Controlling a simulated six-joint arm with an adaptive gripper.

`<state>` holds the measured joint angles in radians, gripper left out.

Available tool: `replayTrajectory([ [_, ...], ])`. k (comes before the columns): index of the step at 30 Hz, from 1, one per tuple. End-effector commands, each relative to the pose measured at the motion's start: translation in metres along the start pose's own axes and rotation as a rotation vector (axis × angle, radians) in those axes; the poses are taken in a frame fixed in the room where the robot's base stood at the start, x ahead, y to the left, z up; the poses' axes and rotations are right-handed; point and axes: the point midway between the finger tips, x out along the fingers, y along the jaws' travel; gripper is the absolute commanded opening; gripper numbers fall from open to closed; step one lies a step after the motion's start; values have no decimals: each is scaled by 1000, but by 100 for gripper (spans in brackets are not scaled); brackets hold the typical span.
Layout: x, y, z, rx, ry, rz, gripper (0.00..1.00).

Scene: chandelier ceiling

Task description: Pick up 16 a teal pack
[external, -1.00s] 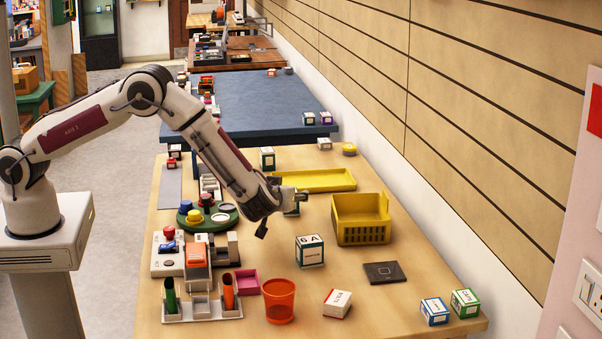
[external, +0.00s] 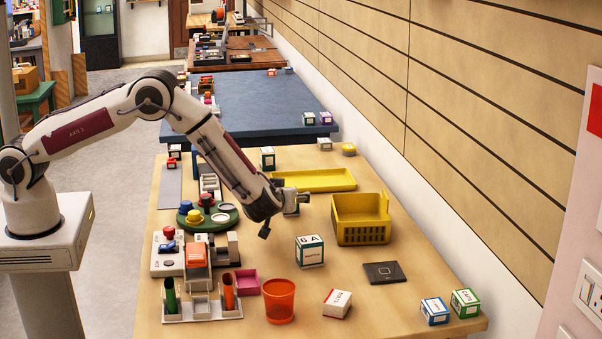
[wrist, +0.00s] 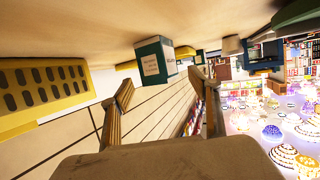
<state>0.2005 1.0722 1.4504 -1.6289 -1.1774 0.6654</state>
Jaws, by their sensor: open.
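A teal and white pack (wrist: 155,60) with small print shows in the wrist view, just beyond and between my fingertips. It stands on the table and looks untouched. My gripper (wrist: 165,90) is open, one finger on each side of the view, with nothing between the fingers. In the external view my gripper (external: 298,198) is low over the table, left of the yellow basket, and largely hides the pack behind it. Another white pack with teal edges, marked 6A (external: 310,252), stands nearer the camera. I cannot read the number on the pack ahead.
A yellow basket (external: 361,236) stands right of my gripper, and a flat yellow tray (external: 325,183) lies behind it. A green round stand (external: 222,223) with knobs is to the left. An orange cup (external: 279,308) and small boxes are near the front.

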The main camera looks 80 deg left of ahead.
Motion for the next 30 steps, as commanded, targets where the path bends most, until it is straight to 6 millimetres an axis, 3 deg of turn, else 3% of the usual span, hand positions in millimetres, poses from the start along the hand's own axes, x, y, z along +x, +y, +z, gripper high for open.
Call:
replayTrajectory([
  [11,36,-2,5,-1,1,0,61],
  [27,38,-2,5,-1,0,1,61],
  [28,38,-2,5,-1,0,1,59],
  [30,38,-2,5,-1,0,1,41],
])
